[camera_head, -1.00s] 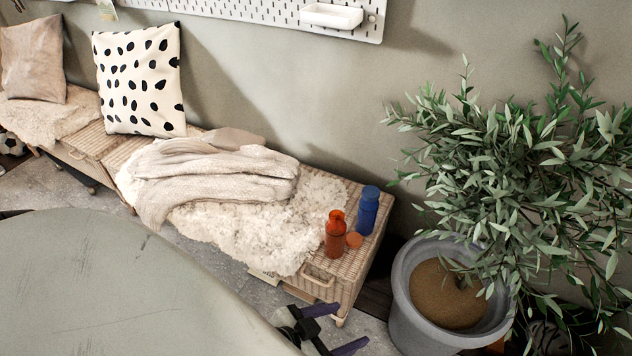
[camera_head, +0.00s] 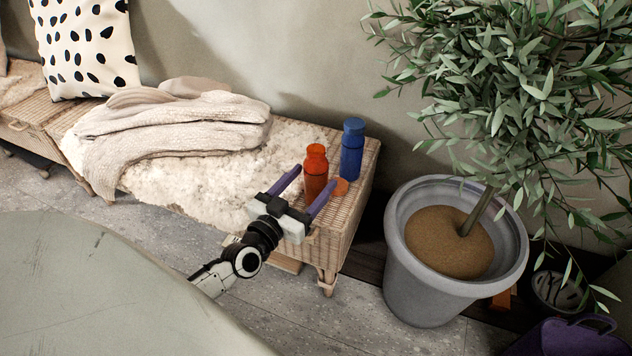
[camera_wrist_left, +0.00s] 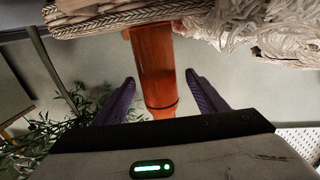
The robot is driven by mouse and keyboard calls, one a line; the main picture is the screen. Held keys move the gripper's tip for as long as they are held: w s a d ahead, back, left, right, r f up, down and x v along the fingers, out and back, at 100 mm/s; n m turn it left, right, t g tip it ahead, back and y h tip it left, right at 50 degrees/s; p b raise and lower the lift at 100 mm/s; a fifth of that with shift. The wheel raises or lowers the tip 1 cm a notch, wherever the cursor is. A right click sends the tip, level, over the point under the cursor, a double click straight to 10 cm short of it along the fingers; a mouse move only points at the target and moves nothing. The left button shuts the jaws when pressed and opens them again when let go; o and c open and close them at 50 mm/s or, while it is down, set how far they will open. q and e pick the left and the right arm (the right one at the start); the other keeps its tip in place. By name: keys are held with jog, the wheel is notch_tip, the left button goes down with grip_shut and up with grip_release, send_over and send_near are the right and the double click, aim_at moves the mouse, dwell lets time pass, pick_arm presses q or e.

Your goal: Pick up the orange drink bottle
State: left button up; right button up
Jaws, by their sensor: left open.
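The orange drink bottle (camera_head: 315,175) stands upright near the right end of the wicker bench (camera_head: 350,212). My left gripper (camera_head: 314,178) reaches toward it from the front, with its two purple fingers spread. In the left wrist view, which looks upside down, the orange bottle (camera_wrist_left: 157,70) shows between the two purple fingers (camera_wrist_left: 158,86), with a gap on each side. The gripper is open and holds nothing. I cannot tell how far the fingers reach past the bottle. My right gripper is not in view.
A blue bottle (camera_head: 352,150) stands close behind and right of the orange one. A small round orange thing (camera_head: 341,187) lies beside it. A fleece (camera_head: 225,165) and knitted blanket (camera_head: 165,130) cover the bench to the left. A grey plant pot (camera_head: 430,285) stands on the right.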

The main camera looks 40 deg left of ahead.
pick_arm(q)
jog(key=shift+w+r+b, duration=0.2)
jog(key=shift+w+b, duration=0.6)
jog(key=shift+w, duration=1.95)
jog(key=c, duration=1.2)
jog(key=shift+a+r, duration=0.1)
jog(key=shift+r, duration=0.05)
jog(key=shift+c, duration=1)
